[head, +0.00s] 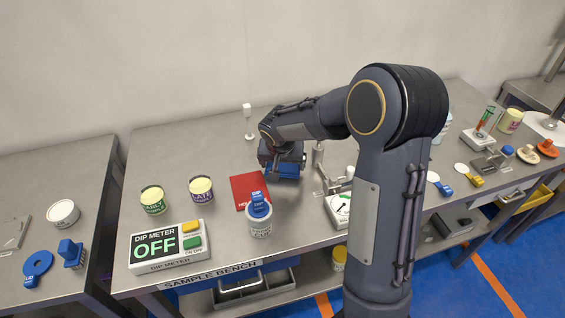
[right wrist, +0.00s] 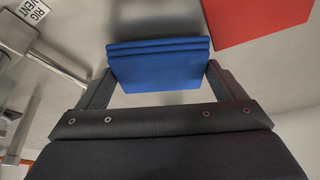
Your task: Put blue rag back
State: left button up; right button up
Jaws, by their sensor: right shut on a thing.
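The blue rag (right wrist: 160,68), a folded stack of cloth, sits between the two fingers of my right gripper (right wrist: 155,85) in the right wrist view. In the head view the right gripper (head: 284,172) is at the middle of the sample bench, with the blue rag (head: 288,172) beneath it, partly covered by the hand. The gripper is shut on the rag. A red mat (head: 246,186) lies just left of the rag and also shows in the right wrist view (right wrist: 262,18). I cannot tell whether the rag touches the bench. My left gripper is not in view.
A white can with a blue block on top (head: 260,222) stands in front of the red mat. Green and purple labelled jars (head: 153,201) stand left, behind the dip meter box (head: 170,248). A metal fixture (head: 330,180) and a dial gauge (head: 338,208) are close on the right.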

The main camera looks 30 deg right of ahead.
jog(key=shift+f+b, duration=0.55)
jog(key=shift+b, duration=0.1)
jog(key=shift+f, duration=0.1)
jog(key=o, duration=0.7)
